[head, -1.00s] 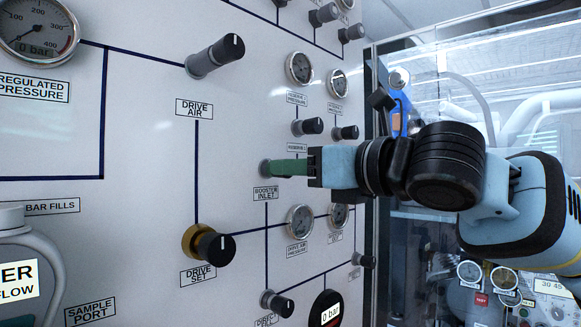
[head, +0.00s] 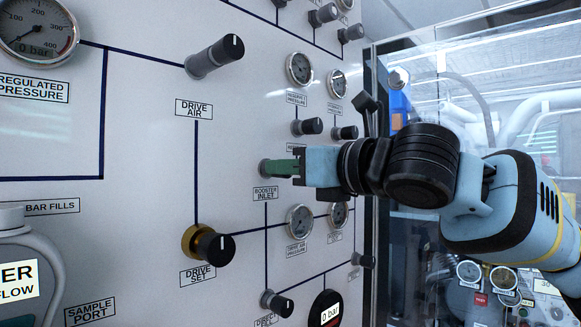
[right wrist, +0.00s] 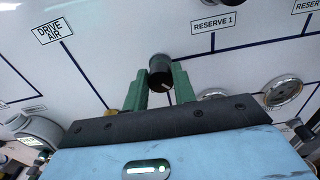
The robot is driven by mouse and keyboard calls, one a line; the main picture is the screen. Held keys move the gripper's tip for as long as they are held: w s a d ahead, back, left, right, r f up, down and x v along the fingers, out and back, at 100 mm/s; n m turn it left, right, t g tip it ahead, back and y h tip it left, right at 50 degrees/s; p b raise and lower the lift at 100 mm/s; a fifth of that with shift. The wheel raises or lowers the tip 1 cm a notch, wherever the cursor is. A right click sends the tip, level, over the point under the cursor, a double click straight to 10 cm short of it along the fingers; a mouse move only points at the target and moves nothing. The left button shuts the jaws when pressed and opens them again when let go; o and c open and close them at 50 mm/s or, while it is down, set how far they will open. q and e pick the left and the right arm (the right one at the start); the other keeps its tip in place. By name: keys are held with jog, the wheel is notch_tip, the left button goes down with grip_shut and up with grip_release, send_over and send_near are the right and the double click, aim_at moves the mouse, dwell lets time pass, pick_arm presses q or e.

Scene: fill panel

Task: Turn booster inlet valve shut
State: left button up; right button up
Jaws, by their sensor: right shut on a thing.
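The booster inlet valve (head: 264,168) is a grey-collared knob on the white panel, above the BOOSTER INLET label (head: 265,193). My right gripper (head: 287,166) is at this valve, its green fingers pointing into the panel and covering most of the knob in the head view. In the right wrist view the valve's black knob (right wrist: 160,70), with a pale mark on its face, sits between the two green fingers of my right gripper (right wrist: 160,84). The right gripper is shut on the knob. My left gripper is not in view.
Close around are the drive set knob (head: 213,247), another knob above (head: 308,126), small gauges (head: 300,220) and a lower knob (head: 277,303). The drive air knob (head: 215,56) is up to the left. A glass-walled enclosure (head: 480,90) stands to the right.

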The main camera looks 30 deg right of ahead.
jog(key=n, duration=2.8)
jog(key=shift+a+f, duration=0.1)
jog(key=shift+f, duration=0.15)
dwell(1.5)
jog(key=shift+m, duration=0.3)
